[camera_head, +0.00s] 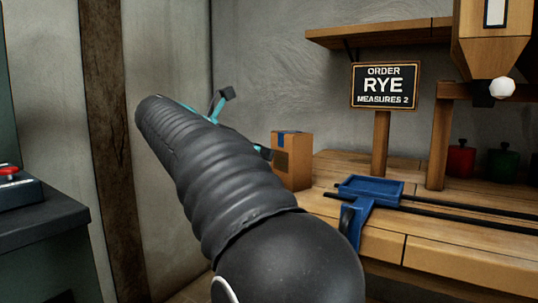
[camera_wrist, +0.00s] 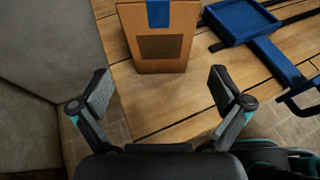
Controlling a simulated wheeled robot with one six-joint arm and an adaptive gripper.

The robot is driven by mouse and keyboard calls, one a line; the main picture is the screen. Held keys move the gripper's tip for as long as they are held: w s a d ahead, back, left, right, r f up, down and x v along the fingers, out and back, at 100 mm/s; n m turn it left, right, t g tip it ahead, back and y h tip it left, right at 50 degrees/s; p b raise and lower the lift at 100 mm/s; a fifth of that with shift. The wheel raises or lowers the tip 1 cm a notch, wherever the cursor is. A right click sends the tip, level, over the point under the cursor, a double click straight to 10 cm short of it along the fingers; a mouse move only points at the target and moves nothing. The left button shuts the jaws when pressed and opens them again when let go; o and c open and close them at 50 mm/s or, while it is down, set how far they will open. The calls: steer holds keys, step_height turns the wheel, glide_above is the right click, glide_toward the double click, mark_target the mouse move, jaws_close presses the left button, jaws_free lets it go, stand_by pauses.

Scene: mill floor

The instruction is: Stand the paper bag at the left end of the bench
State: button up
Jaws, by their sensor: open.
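The paper bag (camera_head: 292,160) is brown with a blue strip at its top and a dark label. It stands upright at the left end of the wooden bench (camera_head: 405,233). In the wrist view the bag (camera_wrist: 158,58) stands on the bench planks, beyond the fingertips. My gripper (camera_wrist: 164,88) is open and empty, its two fingers spread apart with a gap between them and the bag. In the head view my arm hides most of the gripper; only part of it (camera_head: 243,123) shows, up and to the left of the bag.
A blue tray (camera_head: 372,187) on dark rails lies right of the bag; it also shows in the wrist view (camera_wrist: 240,20). A sign (camera_head: 384,85) reading RYE, MEASURES 2 stands behind. Red (camera_head: 460,160) and green (camera_head: 502,161) canisters are farther right. A wall is at left.

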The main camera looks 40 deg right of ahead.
steer(key=shift+a+r, duration=0.15)
steer(key=shift+a, duration=0.3)
